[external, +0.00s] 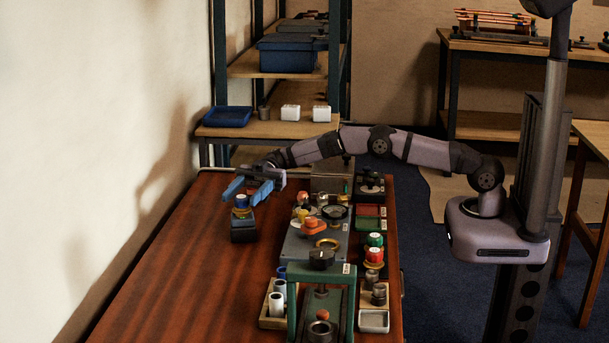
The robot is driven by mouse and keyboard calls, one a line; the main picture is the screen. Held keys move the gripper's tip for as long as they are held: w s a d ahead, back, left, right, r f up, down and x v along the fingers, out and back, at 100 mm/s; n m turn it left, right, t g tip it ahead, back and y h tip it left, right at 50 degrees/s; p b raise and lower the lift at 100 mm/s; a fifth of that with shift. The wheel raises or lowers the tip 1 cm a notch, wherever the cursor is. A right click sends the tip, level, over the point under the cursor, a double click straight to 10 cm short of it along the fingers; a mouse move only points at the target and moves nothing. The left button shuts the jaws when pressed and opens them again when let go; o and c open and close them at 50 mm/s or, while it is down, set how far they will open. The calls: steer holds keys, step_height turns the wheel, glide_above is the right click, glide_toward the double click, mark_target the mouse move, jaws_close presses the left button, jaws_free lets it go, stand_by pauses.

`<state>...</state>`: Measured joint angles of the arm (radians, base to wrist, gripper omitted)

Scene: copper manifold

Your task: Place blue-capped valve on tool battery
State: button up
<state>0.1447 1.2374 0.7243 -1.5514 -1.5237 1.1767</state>
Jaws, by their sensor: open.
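The blue-capped valve (241,202), with a blue top and a brass-coloured band, stands upright on top of the tool battery (243,229). The battery is a dark block with blue parts on the left half of the wooden table. My gripper (241,196) has blue fingers and is open. Its fingers reach down to the left, with the valve's cap between or just below their tips. I cannot tell whether either finger touches the valve.
A grey board (303,243) with several fittings lies right of the battery. A green press (322,295) stands at the front, with a wooden tray of white cylinders (277,304) beside it. Red- and green-capped valves (374,252) stand at the right. The table's left (175,270) is clear.

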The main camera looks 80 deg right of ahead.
steer(key=d+r, duration=0.4)
steer(key=r, duration=0.3)
steer(key=shift+s+p, duration=0.35)
steer(key=shift+s, duration=0.05)
